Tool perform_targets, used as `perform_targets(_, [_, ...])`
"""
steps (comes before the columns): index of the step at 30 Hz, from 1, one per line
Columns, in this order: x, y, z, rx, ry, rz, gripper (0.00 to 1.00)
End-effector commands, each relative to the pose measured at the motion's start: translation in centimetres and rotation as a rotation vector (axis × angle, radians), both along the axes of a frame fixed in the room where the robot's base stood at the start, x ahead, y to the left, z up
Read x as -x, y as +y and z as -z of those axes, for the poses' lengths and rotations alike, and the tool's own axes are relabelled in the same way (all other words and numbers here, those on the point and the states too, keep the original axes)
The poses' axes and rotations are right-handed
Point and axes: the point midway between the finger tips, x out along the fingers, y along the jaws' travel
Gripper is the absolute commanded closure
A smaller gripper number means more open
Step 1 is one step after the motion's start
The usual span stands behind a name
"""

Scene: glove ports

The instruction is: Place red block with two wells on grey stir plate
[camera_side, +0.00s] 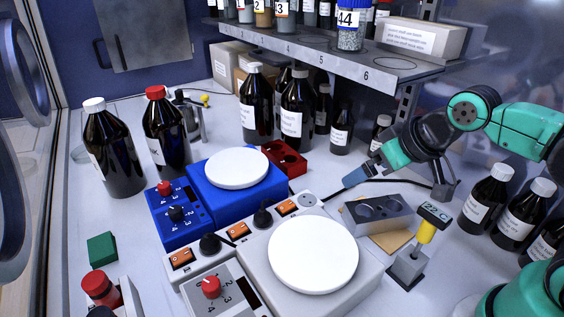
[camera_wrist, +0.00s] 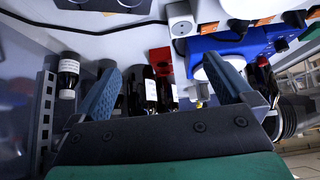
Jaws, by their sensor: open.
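The red block with two wells (camera_side: 284,158) stands on the bench behind the right rear corner of the blue stir plate (camera_side: 213,195). It also shows in the wrist view (camera_wrist: 160,58), beyond the gap between my fingers. The grey stir plate (camera_side: 313,253), with a round white top, is at the front centre; its top is bare. My gripper (camera_side: 354,177) is open and empty, to the right of the red block and apart from it. Both blue fingers show in the wrist view (camera_wrist: 163,85).
A grey block with wells (camera_side: 380,216) and a yellow-handled thermometer stand (camera_side: 412,258) are right of the grey stir plate. A power strip (camera_side: 240,230) lies between the two stir plates. Dark bottles (camera_side: 297,108) stand behind the red block, under a shelf (camera_side: 330,65).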

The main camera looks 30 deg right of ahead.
Motion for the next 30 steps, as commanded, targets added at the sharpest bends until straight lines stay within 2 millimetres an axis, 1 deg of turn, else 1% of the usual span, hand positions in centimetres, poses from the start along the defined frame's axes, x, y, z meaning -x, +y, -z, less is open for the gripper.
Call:
perform_targets(7, [-0.1, 0.0, 0.0, -0.001, -0.001, -0.001, 0.00])
perform_targets(11, [-1.1, 0.2, -0.7, -0.008, -0.001, -0.006, 0.00])
perform_targets(14, [-3.1, 0.4, -1.6, -0.016, -0.001, -0.016, 0.00])
perform_targets(16, [-4.8, 0.6, -2.1, -0.017, -0.001, -0.023, 0.00])
perform_targets(21, [-8.9, 1.0, -2.4, -0.021, -0.001, -0.042, 0.00])
perform_targets(26, [-13.1, 1.3, -1.8, -0.026, -0.001, -0.060, 0.00])
perform_targets(29, [-16.0, 1.6, -0.7, -0.029, -0.001, -0.072, 0.00])
perform_targets(30, [-17.3, 1.7, 0.0, -0.029, 0.000, -0.076, 0.00])
